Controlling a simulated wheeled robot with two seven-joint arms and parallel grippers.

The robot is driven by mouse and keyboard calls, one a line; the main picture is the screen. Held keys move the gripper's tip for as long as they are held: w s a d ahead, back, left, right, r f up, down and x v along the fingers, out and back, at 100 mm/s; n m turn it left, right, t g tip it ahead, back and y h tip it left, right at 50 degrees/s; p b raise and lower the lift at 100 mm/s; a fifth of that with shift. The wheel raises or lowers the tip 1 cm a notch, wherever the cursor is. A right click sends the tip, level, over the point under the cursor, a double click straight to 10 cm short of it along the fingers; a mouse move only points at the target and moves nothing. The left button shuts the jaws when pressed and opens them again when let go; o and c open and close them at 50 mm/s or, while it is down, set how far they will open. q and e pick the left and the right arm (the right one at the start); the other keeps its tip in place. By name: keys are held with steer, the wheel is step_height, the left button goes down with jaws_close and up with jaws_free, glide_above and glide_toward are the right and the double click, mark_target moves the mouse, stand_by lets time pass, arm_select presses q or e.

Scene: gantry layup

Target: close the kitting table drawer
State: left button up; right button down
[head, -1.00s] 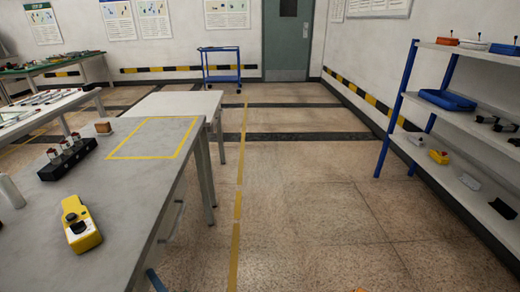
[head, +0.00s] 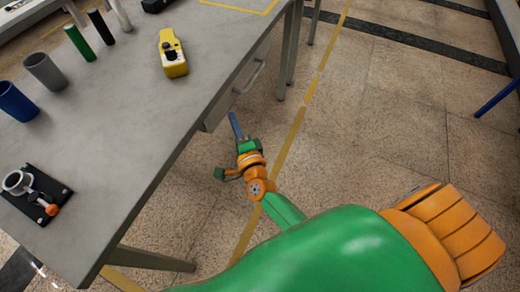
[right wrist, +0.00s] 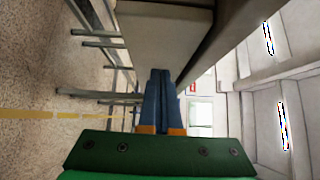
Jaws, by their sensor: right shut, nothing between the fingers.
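The kitting table (head: 125,115) runs along the left of the head view. The front of its drawer (head: 218,112) shows under the right edge of the tabletop, with a bar handle (head: 250,82). I cannot tell how far the drawer stands out. My right gripper (head: 235,122) is shut and empty, low beside the near end of the drawer front. In the right wrist view its blue fingers (right wrist: 161,88) lie together and point at a pale box-like part under the tabletop, likely the drawer (right wrist: 165,35). Contact cannot be told. My left gripper is not in view.
On the tabletop are a yellow handheld device (head: 173,55), several cylinders, including a blue cup (head: 16,102), and a black fixture with a ring (head: 35,193). Table legs stand near my arm.

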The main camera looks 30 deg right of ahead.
steer(key=s, duration=1.1)
steer(key=s+a+f+n+g+y+p, duration=0.1)
steer(key=s+f+n+g+y+p, duration=0.1)
steer(key=s+f+n+g+p, duration=0.35)
steer(key=s+a+f+n+g+y+p, duration=0.1)
steer(key=s+f+n+g+y+p, duration=0.15)
steer(key=f+n, duration=0.5)
arm_select(q)
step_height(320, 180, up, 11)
steer(key=p, duration=0.3)
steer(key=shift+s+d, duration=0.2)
arm_select(e)
steer(key=s+d+f+n+g+h, duration=0.1)
steer(key=s+d+f+n+g, duration=0.2)
steer(key=s, duration=0.4)
steer(key=s+d+f+n+g+h, duration=0.1)
steer(key=s+d+f+n+g, duration=0.1)
steer(key=s, duration=0.5)
steer(key=s+d+f+n+g+h, duration=0.1)
steer(key=s+d+f+n+g, duration=0.2)
steer(key=s, duration=0.4)
steer(key=shift+d+f+n+g, duration=0.35)
steer(key=shift+f+g, duration=0.15)
steer(key=shift+f, duration=0.1)
